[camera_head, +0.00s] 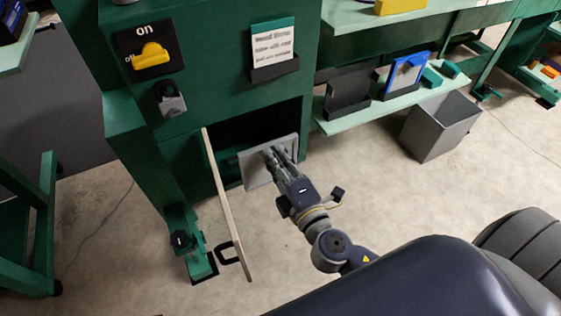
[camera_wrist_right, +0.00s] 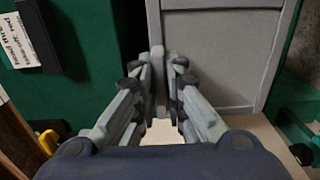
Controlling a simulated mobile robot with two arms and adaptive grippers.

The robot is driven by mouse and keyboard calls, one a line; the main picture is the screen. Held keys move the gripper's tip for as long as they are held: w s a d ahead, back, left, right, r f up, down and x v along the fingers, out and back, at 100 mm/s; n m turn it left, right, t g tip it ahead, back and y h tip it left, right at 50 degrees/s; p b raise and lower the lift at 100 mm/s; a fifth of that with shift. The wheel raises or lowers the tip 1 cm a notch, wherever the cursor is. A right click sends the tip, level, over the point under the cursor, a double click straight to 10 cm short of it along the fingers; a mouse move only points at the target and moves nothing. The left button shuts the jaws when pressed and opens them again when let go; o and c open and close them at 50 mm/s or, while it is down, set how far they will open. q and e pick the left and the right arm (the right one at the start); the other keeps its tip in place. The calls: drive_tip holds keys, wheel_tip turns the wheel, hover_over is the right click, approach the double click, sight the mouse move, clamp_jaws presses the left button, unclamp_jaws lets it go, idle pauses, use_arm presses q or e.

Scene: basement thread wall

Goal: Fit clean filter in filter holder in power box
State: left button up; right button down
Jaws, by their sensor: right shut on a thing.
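A flat grey panel with a raised frame (camera_head: 256,173), which looks like a filter, stands at the mouth of the dark opening in the green power box (camera_head: 215,95). My right gripper (camera_head: 275,155) is shut on it. A blue-framed panel (camera_head: 407,72) stands in a black holder on the right shelf. My left gripper is not in view.
The box's door (camera_head: 225,200) stands open, seen edge-on, left of the panel. A yellow on/off switch (camera_head: 150,55) and a text card (camera_head: 273,45) are above. A black holder (camera_head: 350,92) and a grey bin (camera_head: 440,125) are at right.

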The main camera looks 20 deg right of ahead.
sight(267, 143)
drive_tip(key=shift+w+r, duration=0.15)
drive_tip(key=shift+w, duration=0.7)
drive_tip(key=w+p, duration=0.1)
drive_tip(key=w, duration=0.2)
drive_tip(key=shift+w+a, duration=0.1)
drive_tip(key=shift+w, duration=0.1)
drive_tip(key=shift+w+p, duration=0.3)
drive_tip(key=shift+w, duration=0.95)
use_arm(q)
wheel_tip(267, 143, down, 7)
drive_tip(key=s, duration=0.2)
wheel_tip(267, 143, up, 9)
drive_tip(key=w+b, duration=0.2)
use_arm(e)
drive_tip(key=shift+w+a+f, duration=0.1)
drive_tip(key=shift+w+f, duration=0.4)
drive_tip(key=shift+w, duration=0.3)
drive_tip(key=shift+w+f, duration=0.5)
drive_tip(key=shift+w, duration=0.35)
drive_tip(key=shift+w+a+f, duration=0.1)
drive_tip(key=shift+w+f, duration=0.4)
drive_tip(key=shift+w, duration=0.3)
use_arm(q)
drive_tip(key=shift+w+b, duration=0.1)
drive_tip(key=shift+b, duration=0.2)
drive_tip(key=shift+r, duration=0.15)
